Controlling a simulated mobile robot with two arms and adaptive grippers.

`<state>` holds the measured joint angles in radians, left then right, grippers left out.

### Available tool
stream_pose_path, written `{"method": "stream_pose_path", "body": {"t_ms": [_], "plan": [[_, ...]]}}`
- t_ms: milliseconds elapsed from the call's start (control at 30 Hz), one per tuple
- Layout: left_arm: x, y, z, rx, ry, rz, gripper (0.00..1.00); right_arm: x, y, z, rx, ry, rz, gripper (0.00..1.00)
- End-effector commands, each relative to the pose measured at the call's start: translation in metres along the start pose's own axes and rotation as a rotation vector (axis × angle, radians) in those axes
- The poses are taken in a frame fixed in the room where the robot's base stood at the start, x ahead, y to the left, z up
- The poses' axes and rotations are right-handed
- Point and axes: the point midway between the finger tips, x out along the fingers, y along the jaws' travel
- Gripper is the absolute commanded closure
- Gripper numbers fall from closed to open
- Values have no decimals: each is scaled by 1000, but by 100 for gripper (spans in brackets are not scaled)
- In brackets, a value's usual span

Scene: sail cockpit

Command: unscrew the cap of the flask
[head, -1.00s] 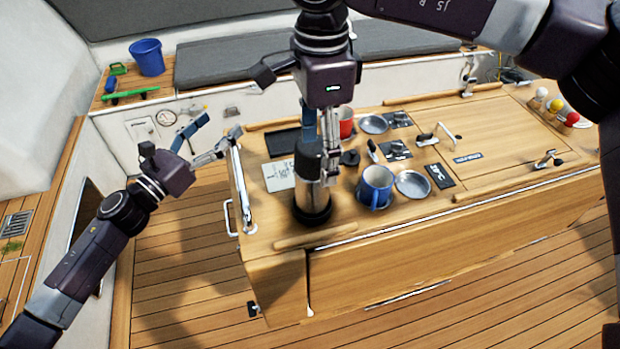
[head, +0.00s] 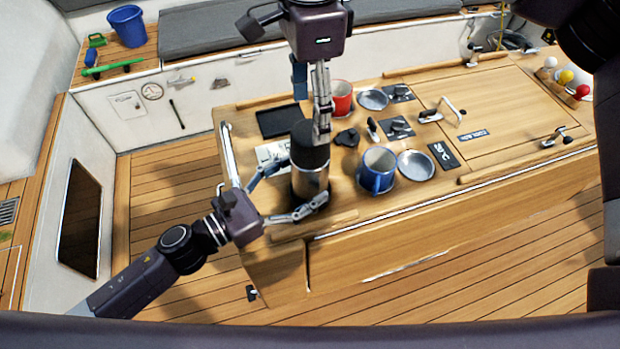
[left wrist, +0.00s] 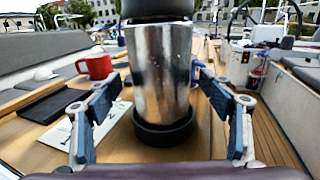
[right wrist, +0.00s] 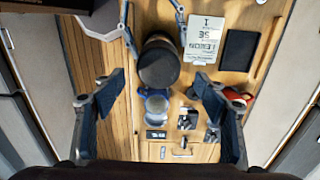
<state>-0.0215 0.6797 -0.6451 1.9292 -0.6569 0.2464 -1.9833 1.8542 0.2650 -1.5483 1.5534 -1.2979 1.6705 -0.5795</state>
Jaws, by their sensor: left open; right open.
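The flask (head: 311,180) stands upright on the wooden table top, a steel body with a black base ring. Its black cap (head: 310,144) is on top; the cap also shows from above in the right wrist view (right wrist: 159,62). My left gripper (head: 296,186) is open, with its fingers on either side of the flask's body; in the left wrist view the steel body (left wrist: 160,75) stands between the open fingers.
A blue mug (head: 377,172), a red mug (head: 341,98), metal plates (head: 416,165) and a dark tray (head: 281,121) share the table top near the flask. A printed card (head: 271,154) lies just behind it. Wooden rails edge the table.

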Motion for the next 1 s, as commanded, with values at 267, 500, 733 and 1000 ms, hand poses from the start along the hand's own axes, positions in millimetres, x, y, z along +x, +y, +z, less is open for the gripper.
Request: {"method": "stream_pose_path", "body": {"t_ms": [267,500,733,1000], "plan": [[21,0,0,-2,0,0,26,0,0,0,0,0,0,34],[23,0,0,-2,0,0,26,0,0,0,0,0,0,34],[23,0,0,-2,0,0,44,0,0,0,0,0,0,34],[23,0,0,-2,0,0,73,0,0,0,0,0,0,34]]}}
